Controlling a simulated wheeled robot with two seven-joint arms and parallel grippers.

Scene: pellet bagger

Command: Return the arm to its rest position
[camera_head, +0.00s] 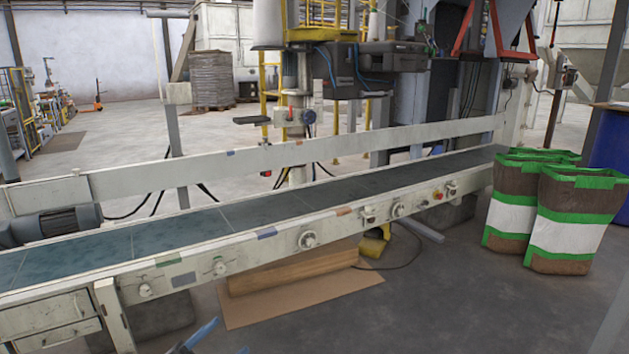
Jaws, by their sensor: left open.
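My left gripper (226,338) shows only at the bottom edge of the head view, left of centre. Two blue fingertips stand apart with nothing between them. The rest of the gripper and its arm are cut off by the frame. It appears in front of the conveyor, over the grey floor. My right gripper is not in view.
A long conveyor (185,232) with a dark belt crosses the view, empty of bags. Two brown, white and green bags (568,222) stand upright on the floor at right. Flat cardboard (300,297) lies below the conveyor. Floor at lower centre (430,310) is clear.

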